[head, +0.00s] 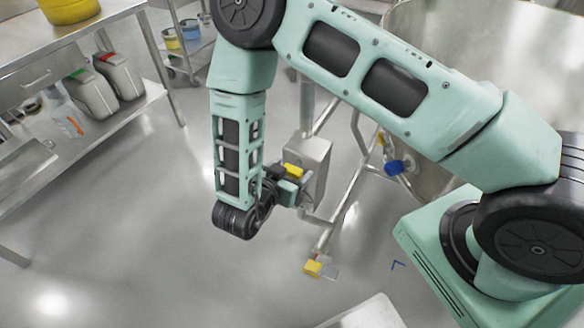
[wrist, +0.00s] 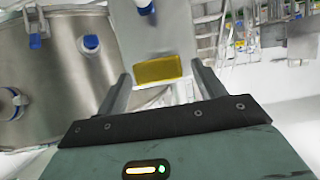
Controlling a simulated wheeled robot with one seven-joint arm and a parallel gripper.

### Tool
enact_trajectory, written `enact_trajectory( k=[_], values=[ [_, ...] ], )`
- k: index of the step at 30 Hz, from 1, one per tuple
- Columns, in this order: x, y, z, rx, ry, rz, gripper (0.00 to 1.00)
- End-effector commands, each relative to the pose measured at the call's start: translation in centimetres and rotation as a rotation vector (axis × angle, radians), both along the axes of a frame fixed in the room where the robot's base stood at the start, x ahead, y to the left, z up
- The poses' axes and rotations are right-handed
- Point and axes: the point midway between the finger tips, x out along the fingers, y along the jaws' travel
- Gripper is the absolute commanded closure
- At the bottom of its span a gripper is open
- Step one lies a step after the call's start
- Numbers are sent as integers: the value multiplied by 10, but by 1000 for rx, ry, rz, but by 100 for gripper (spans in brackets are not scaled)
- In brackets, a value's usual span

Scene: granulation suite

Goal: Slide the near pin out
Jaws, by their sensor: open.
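A grey metal box (head: 312,165) is fixed on the tubular stand beside the big steel vessel. A yellow patch (head: 293,170) shows on the box. In the wrist view the same grey box (wrist: 155,30) is straight ahead, with the yellow patch (wrist: 158,70) at its lower edge, between my finger lines. My gripper (head: 300,194) is at the box's near side; it also shows in the wrist view (wrist: 161,76). Its fingers are apart, with nothing visibly held. I cannot tell whether they touch the box. I cannot make out a separate pin.
The steel vessel (wrist: 65,75) has blue-capped fittings, one at the blue cap (head: 396,167). A yellow pedal-like block (head: 313,268) is low at the stand's foot. A steel bench (head: 70,150) with jerrycans (head: 92,92) stands left. The floor between is clear.

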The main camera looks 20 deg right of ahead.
Motion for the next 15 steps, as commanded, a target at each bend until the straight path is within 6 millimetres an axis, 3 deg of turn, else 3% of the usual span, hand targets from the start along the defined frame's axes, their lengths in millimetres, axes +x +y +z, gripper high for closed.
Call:
enact_trajectory(
  k=[13, 15],
  values=[
    [6, -8, -4, 0, 0, 1, 31],
    [6, -8, -4, 0, 0, 1, 50]
  ],
)
